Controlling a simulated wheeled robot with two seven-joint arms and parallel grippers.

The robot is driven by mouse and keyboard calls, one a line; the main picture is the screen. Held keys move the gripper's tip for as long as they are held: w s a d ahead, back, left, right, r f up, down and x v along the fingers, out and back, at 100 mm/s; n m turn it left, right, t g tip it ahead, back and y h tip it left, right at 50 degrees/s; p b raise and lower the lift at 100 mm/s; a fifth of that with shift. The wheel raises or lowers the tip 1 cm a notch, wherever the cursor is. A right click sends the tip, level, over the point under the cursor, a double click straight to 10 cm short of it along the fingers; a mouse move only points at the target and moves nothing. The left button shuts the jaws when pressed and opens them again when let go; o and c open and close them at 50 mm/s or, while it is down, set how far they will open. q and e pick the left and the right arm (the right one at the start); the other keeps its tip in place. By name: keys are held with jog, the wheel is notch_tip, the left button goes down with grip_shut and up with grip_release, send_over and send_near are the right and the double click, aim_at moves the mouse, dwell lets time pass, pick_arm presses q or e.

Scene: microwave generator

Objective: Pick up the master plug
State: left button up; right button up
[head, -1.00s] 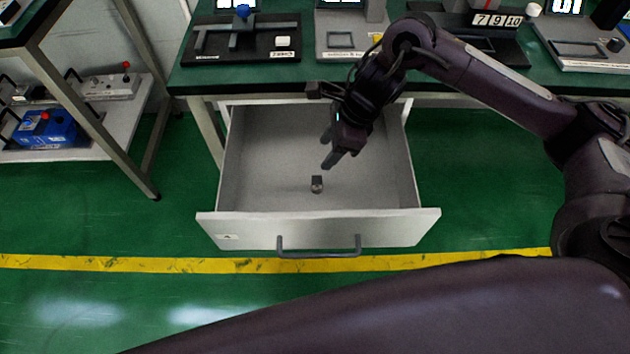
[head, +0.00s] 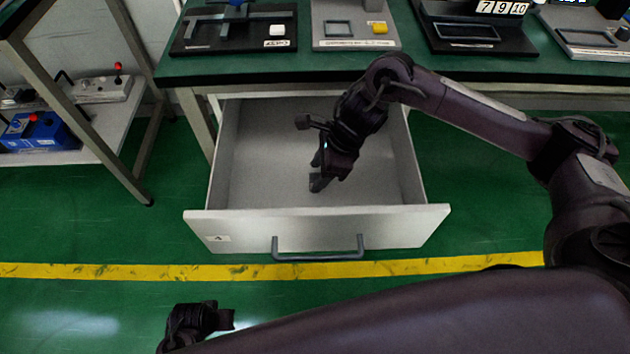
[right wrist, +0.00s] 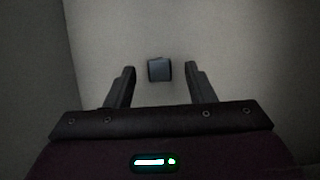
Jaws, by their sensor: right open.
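The master plug (right wrist: 160,70) is a small dark grey-blue block on the pale floor of the open drawer (head: 316,230). In the right wrist view it shows between the two fingertips of my right gripper (right wrist: 159,71), with clear gaps on both sides. My right gripper (head: 318,173) is open and reaches down into the drawer. In the head view the gripper largely hides the plug, and I cannot tell its edges from the fingertips. My left gripper (head: 208,320) is low at the left, outside the drawer; its jaw opening is unclear.
The drawer's side walls and front panel with a grey handle (head: 318,249) surround the gripper. The green bench top (head: 330,68) with several devices stands behind and above. A shelf with a blue box (head: 40,132) is at the left. The rest of the drawer floor looks empty.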

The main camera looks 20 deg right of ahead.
jog(key=shift+x, duration=1.4)
jog(key=c, duration=1.1)
grip_shut()
jog(key=shift+r, duration=0.15)
